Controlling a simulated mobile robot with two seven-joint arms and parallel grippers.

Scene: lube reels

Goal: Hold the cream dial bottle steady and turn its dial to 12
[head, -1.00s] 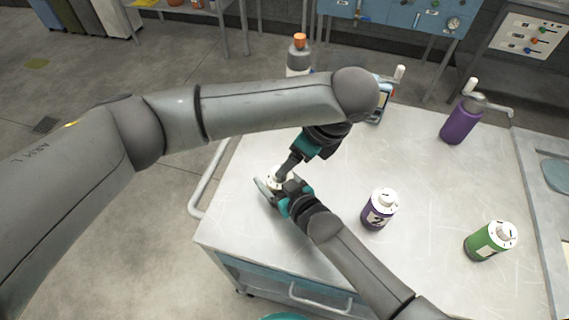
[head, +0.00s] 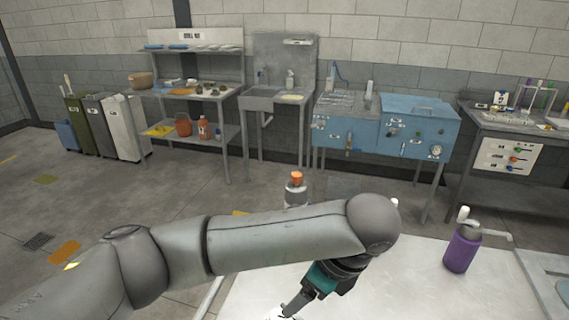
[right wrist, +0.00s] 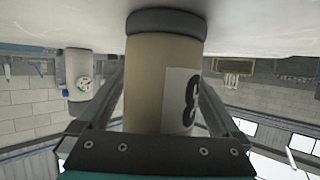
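The cream dial bottle (right wrist: 150,85) fills the middle of the right wrist view, which is upside down. It has a dark band at its base on the pale tabletop and a white label with a black 3. My right gripper (right wrist: 162,85) has a finger on each side of it and appears closed on its body. The bottle's dial is hidden there. In the head view my left gripper (head: 286,309) points down at a sliver of white top (head: 279,315) at the bottom edge. The dial's reading is not visible, and neither is the left finger gap.
A purple pump bottle (head: 462,250) stands on the table (head: 425,290) at right. A grey bottle with an orange cap (head: 296,178) stands behind my left arm. Benches line the back wall.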

